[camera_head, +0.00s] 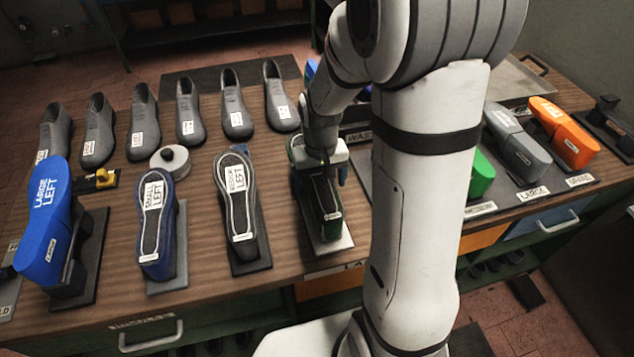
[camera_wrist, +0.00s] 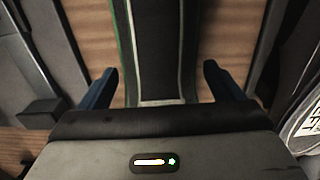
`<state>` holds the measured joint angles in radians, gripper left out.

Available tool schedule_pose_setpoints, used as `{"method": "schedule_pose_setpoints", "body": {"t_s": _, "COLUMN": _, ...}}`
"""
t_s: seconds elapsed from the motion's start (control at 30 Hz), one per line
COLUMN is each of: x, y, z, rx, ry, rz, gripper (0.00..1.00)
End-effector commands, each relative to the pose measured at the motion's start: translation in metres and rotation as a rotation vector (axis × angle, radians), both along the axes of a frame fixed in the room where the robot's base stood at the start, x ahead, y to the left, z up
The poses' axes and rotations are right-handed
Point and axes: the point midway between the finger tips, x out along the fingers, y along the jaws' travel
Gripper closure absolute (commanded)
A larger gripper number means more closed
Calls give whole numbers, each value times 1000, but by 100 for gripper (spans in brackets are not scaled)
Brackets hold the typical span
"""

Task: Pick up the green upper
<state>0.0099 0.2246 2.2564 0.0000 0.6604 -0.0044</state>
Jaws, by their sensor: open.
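The green upper (camera_head: 328,222) sits sole-up on a stand near the front edge of the bench, with a dark sole face and green sides. My gripper (camera_head: 322,170) is over it and hides its middle and part of its far end. In the wrist view, the upper's dark sole face with pale and green edging (camera_wrist: 155,50) runs between my two blue fingertips (camera_wrist: 158,80). The fingers are open, one on each side, with gaps showing. I cannot tell how far down beside it they reach.
A grey upper (camera_head: 238,215) and a blue upper (camera_head: 158,222) stand close by on the left. Several grey shoes (camera_head: 187,112) line the back. Green, grey and orange (camera_head: 563,130) blocks stand right, partly behind my arm.

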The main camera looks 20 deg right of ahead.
Motion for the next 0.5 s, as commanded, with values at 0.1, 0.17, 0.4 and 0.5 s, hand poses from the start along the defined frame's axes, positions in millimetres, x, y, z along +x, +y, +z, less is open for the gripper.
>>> {"method": "schedule_pose_setpoints", "body": {"t_s": 0.1, "x": 0, "y": 0, "z": 0, "rx": 0, "ry": 0, "rz": 0, "gripper": 17}}
{"method": "schedule_pose_setpoints", "body": {"t_s": 0.17, "x": 0, "y": 0, "z": 0, "rx": 0, "ry": 0, "rz": 1, "gripper": 22}}
{"method": "schedule_pose_setpoints", "body": {"t_s": 0.4, "x": 0, "y": 1, "z": 0, "rx": 0, "ry": 0, "rz": 1, "gripper": 41}}
{"method": "schedule_pose_setpoints", "body": {"t_s": 0.5, "x": 0, "y": 1, "z": 1, "rx": 0, "ry": 0, "rz": 1, "gripper": 49}}
